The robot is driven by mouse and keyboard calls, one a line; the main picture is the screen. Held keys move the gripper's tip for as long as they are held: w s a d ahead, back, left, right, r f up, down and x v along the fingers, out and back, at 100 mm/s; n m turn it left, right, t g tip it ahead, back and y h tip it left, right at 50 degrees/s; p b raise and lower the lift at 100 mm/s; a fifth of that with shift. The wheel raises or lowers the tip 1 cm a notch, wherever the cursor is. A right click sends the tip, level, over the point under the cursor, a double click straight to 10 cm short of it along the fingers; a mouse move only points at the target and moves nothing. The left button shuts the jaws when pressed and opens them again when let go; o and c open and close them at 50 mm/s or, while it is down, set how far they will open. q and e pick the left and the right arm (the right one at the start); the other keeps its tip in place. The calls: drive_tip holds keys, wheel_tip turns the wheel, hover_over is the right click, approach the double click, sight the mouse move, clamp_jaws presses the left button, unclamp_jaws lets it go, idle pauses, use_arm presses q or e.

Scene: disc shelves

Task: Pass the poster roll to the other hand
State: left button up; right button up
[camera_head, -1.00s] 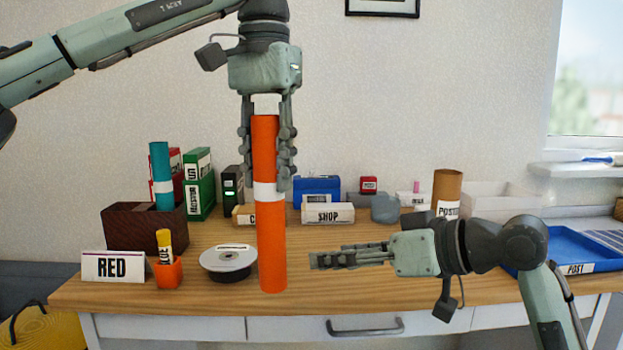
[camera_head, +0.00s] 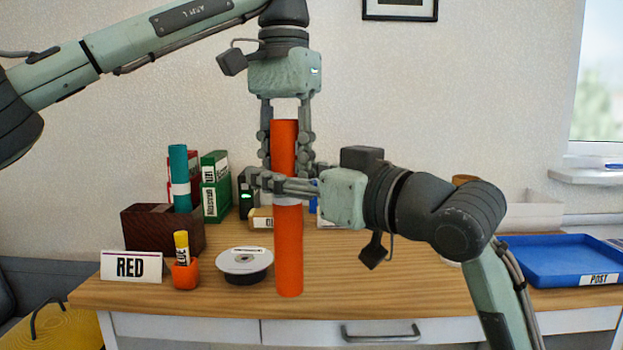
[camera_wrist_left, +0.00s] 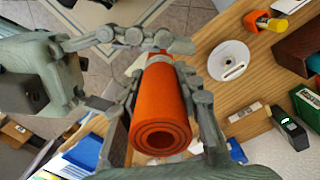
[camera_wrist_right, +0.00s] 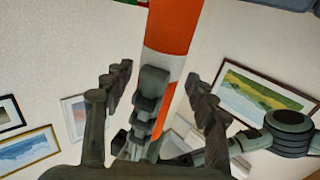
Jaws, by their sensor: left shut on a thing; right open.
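The orange poster roll (camera_head: 289,255) with a white band hangs upright above the desk's front part. My left gripper (camera_head: 286,168) comes from above and is shut on its upper part. My right gripper (camera_head: 264,184) reaches in level from the right at the white band, below the left fingers, and is open. In the left wrist view the roll's hollow end (camera_wrist_left: 163,136) faces the camera, with the right fingers (camera_wrist_left: 128,37) across it farther along. In the right wrist view the roll (camera_wrist_right: 172,28) runs between the spread fingers; contact cannot be told.
A RED sign (camera_head: 131,266), an orange cup (camera_head: 186,275) with a yellow tube, and a white-topped disc (camera_head: 245,261) stand at the desk's left front. A brown box (camera_head: 145,231) holds a teal roll (camera_head: 180,165). A blue POST tray (camera_head: 553,277) lies at right.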

drive_tip(key=shift+x, duration=2)
drive_tip(key=shift+c, duration=0.2)
clamp_jaws()
drive_tip(key=shift+o, duration=0.2)
unclamp_jaws()
